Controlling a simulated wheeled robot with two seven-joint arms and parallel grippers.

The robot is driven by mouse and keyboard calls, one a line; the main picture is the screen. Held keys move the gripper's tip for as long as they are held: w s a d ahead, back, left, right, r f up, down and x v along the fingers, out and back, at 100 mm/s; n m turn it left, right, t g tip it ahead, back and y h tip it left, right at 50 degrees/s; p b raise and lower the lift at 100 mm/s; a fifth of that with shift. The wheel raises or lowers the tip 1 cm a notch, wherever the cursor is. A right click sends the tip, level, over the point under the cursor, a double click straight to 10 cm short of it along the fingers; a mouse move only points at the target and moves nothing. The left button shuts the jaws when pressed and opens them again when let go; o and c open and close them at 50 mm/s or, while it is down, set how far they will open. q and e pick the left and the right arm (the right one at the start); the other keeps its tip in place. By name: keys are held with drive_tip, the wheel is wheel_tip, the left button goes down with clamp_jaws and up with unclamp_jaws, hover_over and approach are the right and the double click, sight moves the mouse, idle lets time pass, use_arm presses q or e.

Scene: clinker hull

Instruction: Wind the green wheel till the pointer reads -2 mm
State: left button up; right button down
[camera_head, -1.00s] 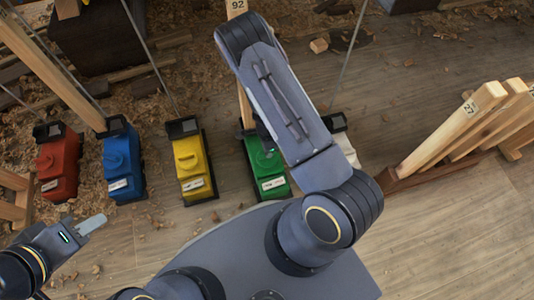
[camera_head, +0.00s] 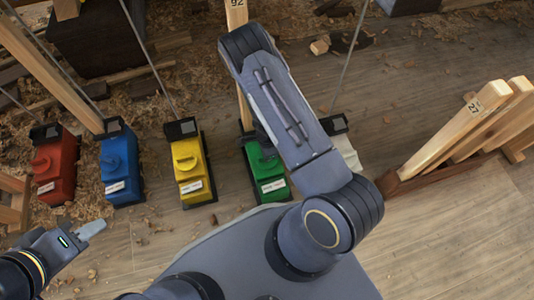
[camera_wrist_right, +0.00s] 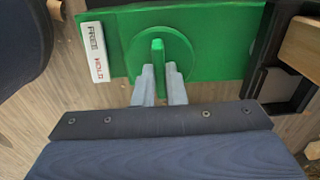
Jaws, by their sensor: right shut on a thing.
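The green unit (camera_head: 265,173) stands in the row on the floor, partly hidden by my right arm in the head view. In the right wrist view its green wheel (camera_wrist_right: 158,62) is a round disc with a raised bar across it. My right gripper (camera_wrist_right: 158,75) is at the wheel, its two fingers on either side of the bar and shut on it. A dark display box (camera_wrist_right: 278,93) sits at the unit's end; its pointer and reading cannot be made out. My left gripper (camera_head: 92,228) is at the lower left, away from the units; its opening is unclear.
Red (camera_head: 55,172), blue (camera_head: 120,170) and yellow (camera_head: 189,170) units stand to the left of the green one. A white unit (camera_head: 345,150) is partly hidden at its right. Timber frames (camera_head: 460,125) stand at the right. Wood chips litter the floor.

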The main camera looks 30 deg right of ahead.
drive_tip(key=shift+r+m+p, duration=0.15)
drive_tip(key=shift+m+p, duration=0.7)
drive_tip(key=shift+m, duration=0.25)
drive_tip(key=m+p, duration=0.2)
drive_tip(key=m, duration=0.1)
drive_tip(key=shift+m, duration=0.3)
drive_tip(key=m+p, duration=0.1)
drive_tip(key=m, duration=0.2)
drive_tip(key=shift+p, duration=0.3)
drive_tip(key=shift+m+p, duration=0.45)
drive_tip(key=shift+m, duration=1.05)
drive_tip(key=c, duration=1.5)
unclamp_jaws()
